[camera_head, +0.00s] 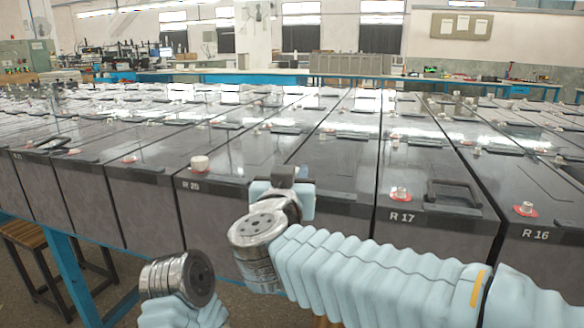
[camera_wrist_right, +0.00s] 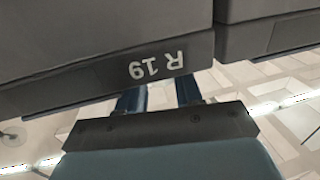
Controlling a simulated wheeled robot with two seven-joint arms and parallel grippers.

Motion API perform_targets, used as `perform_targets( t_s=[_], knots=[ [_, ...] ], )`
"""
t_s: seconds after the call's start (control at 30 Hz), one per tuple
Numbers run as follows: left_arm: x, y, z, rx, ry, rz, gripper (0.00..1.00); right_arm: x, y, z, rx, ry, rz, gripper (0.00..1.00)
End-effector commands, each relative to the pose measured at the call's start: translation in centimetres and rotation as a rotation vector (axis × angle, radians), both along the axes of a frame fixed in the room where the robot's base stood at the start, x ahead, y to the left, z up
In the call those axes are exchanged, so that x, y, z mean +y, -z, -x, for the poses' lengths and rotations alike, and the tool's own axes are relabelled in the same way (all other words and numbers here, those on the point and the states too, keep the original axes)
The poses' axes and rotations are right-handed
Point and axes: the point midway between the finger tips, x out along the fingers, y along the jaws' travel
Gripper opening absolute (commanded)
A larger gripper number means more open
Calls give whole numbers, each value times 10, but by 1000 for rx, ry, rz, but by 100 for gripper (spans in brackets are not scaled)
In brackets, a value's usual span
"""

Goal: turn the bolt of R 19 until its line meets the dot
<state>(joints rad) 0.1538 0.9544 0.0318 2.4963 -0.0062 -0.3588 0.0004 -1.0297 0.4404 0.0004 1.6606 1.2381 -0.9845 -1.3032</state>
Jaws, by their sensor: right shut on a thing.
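Battery R 19 (camera_head: 340,165) is a dark grey block in the front row, between R 20 and R 17 in the head view. Its white label reads upside down in the wrist view (camera_wrist_right: 157,66). My right gripper (camera_head: 284,177) is at the near left corner of its top. In the wrist view its two fingers (camera_wrist_right: 158,92) stand a little apart and run behind the battery's labelled edge. It is shut on the bolt of R 19. The bolt, its line and the dot are hidden by the gripper and the battery. My left gripper is out of the head view.
R 20 (camera_head: 235,160) with a pale bolt (camera_head: 200,163) stands to the left. R 17 (camera_head: 430,180) with its bolt (camera_head: 401,194) and R 16 stand to the right. A wooden stool (camera_head: 40,235) is under the blue table frame (camera_head: 65,265).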

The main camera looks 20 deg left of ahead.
Motion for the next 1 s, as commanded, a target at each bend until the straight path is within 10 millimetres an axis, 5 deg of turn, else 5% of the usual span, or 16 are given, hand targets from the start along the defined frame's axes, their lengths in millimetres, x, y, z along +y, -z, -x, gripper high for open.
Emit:
perform_targets(
  t_s=[0.5,1.0],
  knots=[
    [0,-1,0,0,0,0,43,7,1,0,0,366,-1,4],
    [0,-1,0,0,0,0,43,7,0,-1,0,469,0,4]
  ],
)
